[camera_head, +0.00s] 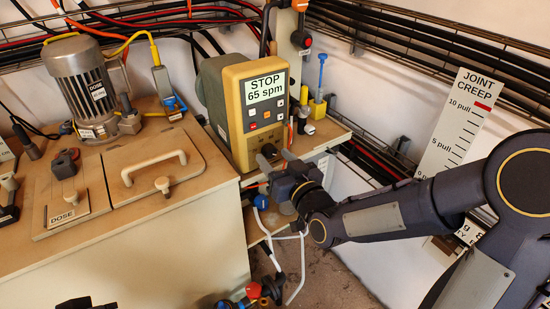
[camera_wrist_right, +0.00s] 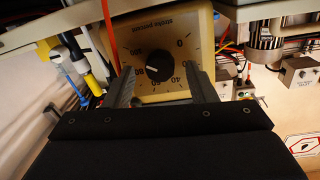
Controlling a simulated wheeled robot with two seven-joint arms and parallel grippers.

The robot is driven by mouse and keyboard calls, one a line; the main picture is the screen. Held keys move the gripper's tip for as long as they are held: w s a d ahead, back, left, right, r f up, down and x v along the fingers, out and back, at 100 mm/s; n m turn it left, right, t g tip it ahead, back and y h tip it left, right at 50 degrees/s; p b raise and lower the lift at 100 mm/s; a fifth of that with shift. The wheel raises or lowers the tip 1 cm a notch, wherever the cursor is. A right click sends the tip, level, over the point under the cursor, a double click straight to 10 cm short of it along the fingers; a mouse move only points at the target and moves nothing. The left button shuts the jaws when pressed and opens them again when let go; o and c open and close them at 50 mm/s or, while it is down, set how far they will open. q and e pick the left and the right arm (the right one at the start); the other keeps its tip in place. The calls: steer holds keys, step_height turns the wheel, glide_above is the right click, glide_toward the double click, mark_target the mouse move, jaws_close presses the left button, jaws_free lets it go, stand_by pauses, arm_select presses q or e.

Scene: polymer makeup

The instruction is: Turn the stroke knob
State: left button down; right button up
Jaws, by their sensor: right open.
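The stroke knob (camera_wrist_right: 159,65) is a round black knob with a white mark, on a tan dial plate (camera_wrist_right: 150,28) lettered "stroke percent". The lettering appears upside down in the right wrist view. The white mark points to the left there. My right gripper (camera_wrist_right: 161,75) is open, with one finger on each side of the knob; I cannot tell whether either finger touches it. In the head view my right gripper (camera_head: 274,165) is at the lower front of the yellow pump (camera_head: 236,120), whose screen (camera_head: 266,88) reads "STOP 65 spm". The gripper partly hides the dial there.
A bench (camera_head: 200,195) with a lidded hatch and a motor (camera_head: 88,80) stands at the left. White tubing and a blue fitting (camera_head: 261,202) hang below my right gripper. A "JOINT CREEP" scale board (camera_head: 462,120) stands behind my right arm.

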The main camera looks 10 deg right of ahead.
steer(key=shift+w+a, duration=0.1)
steer(key=shift+w, duration=0.2)
steer(key=c, duration=1)
steer(key=shift+f+n+b, duration=0.25)
steer(key=shift+n+b, duration=0.45)
steer(key=shift+b, duration=0.5)
steer(key=n+b, duration=0.3)
steer(key=shift+b, duration=0.3)
steer(key=n+b, duration=0.2)
steer(key=n, duration=0.1)
steer(key=shift+r+n+y+b, duration=0.1)
steer(key=shift+n+y+b, duration=0.3)
steer(key=shift+n+b, duration=0.55)
steer(key=shift+n, duration=0.55)
